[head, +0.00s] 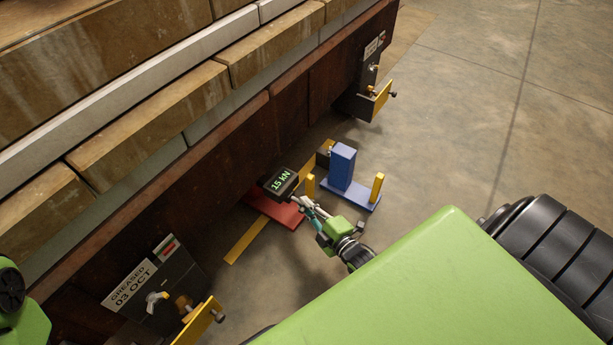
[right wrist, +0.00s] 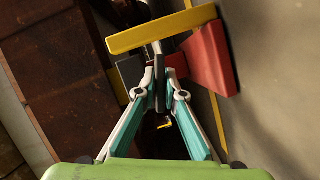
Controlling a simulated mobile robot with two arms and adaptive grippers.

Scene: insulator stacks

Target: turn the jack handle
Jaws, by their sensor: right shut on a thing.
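The jack has a red base (head: 285,210) low beside the dark beam and a black readout (head: 280,183) showing 15 kN. My right gripper (head: 305,205) reaches down to it from the right, at the readout's lower right. In the right wrist view, the right gripper (right wrist: 159,78) is shut on a thin grey rod (right wrist: 158,50), which looks like the jack handle. A yellow bar (right wrist: 160,37) crosses just beyond the fingertips, and a red part (right wrist: 210,60) lies to the right. The grip itself is partly hidden by the fingers. My left gripper is not in view.
A blue stand (head: 342,168) with yellow posts is close to the right of the jack. The dark beam (head: 190,200) carrying the stack walls off the left. Yellow-edged brackets stick out at lower left (head: 200,322) and top (head: 382,98). Concrete floor (head: 450,150) is clear at right.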

